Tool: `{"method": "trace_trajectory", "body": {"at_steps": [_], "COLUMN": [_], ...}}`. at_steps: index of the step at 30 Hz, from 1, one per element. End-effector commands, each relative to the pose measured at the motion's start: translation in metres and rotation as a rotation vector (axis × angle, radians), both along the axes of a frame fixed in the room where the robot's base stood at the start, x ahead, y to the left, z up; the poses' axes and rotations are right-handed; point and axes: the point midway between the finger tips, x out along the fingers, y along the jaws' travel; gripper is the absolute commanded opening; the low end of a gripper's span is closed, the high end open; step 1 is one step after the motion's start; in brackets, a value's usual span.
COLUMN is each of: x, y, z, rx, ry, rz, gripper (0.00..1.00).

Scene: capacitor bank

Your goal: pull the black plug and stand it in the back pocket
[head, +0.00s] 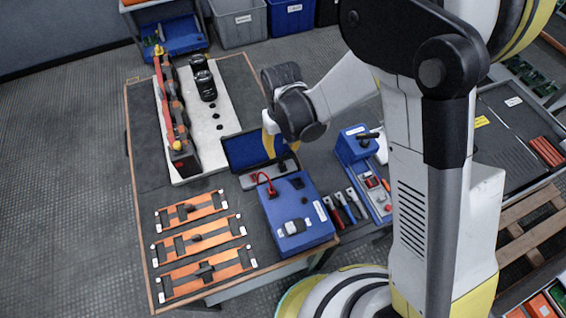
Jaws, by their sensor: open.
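A blue box (272,212) stands at the table's front right corner. A small black piece (297,183) on its top looks like the black plug, though it is too small to be sure. A red plug with a red lead (268,184) is at the box's back left. My gripper (281,152) hangs above the back of the box, yellow fingers downward, open. It is near the dark-lined blue tray (236,166), behind the box, and hides part of it. I cannot tell which opening is the back pocket. No plug shows between the fingers.
Several orange bars (190,207) lie at front left. A white board (213,143) carries a row of dark units with a red bar (160,80) and two black units (203,80). A blue stand (352,148) and hand tools (345,207) are to the right.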

Motion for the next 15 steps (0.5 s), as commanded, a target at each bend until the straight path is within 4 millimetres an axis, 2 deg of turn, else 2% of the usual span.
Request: {"method": "trace_trajectory", "body": {"at_steps": [8, 15], "x": [0.0, 0.0], "y": [0.0, 0.0], "z": [-0.027, -0.065], "rx": [0.0, 0.0], "ry": [0.0, 0.0], "rz": [0.0, 0.0], "gripper": [0.41, 0.41]}}
